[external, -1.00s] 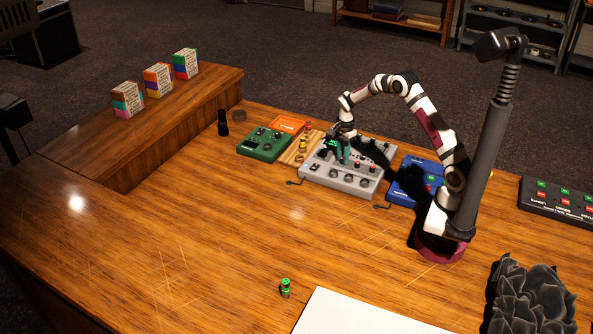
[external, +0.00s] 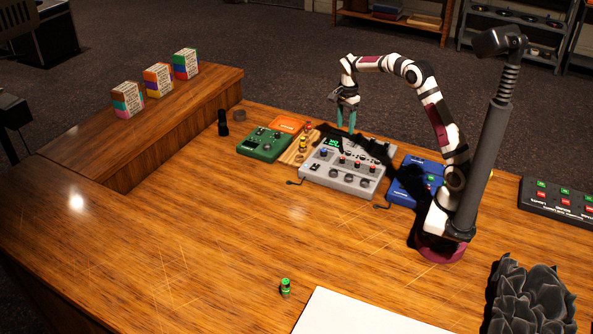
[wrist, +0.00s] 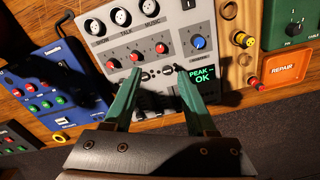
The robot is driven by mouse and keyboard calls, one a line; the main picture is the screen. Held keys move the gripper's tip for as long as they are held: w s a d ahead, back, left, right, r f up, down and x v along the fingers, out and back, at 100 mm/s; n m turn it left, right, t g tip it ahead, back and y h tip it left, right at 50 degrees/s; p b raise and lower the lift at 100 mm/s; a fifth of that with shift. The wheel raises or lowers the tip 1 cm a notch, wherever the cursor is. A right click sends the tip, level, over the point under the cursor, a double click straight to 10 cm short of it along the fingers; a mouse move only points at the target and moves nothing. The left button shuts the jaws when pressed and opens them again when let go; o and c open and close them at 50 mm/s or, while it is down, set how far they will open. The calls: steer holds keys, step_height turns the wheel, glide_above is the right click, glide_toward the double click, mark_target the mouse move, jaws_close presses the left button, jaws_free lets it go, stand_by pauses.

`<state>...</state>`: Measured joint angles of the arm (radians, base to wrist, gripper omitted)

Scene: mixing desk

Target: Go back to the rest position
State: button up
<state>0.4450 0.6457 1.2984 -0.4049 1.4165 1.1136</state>
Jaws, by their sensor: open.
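My gripper (external: 346,118) has green fingers pointing down and is raised above the back of the grey mixer (external: 342,180). The fingers are apart with nothing between them, and no contact with the mixer shows. In the wrist view my gripper (wrist: 158,82) spreads over the mixer panel (wrist: 222,55). That panel has red, white and blue knobs, and a small screen (wrist: 203,76) reads "PEAK OK". My arm arches up from its base on the right of the desk.
A blue box (external: 413,182) sits right of the mixer. A green box (external: 264,144), an orange plate (external: 287,123) and a wooden strip with plugs (external: 300,150) sit left. A dark lamp post (external: 487,165) stands by my base. The front desk is mostly clear around a small green item (external: 286,287).

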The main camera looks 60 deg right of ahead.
step_height(320, 180, up, 2)
steer(key=shift+r, duration=0.1)
stand_by(0.4)
steer(key=s+a+r+n, duration=0.55)
steer(key=s+a, duration=0.25)
steer(key=a, duration=0.3)
steer(key=s+a+f+n, duration=0.1)
steer(key=s+a+n, duration=0.2)
steer(key=s, duration=0.4)
steer(key=s+a+f+n+y, duration=0.1)
steer(key=s+a+n, duration=0.3)
steer(key=s, duration=0.3)
steer(key=s+a+f+n, duration=0.2)
steer(key=s+a+n, duration=0.2)
steer(key=s+a, duration=0.2)
steer(key=shift+s+y, duration=0.4)
steer(key=shift+s, duration=0.7)
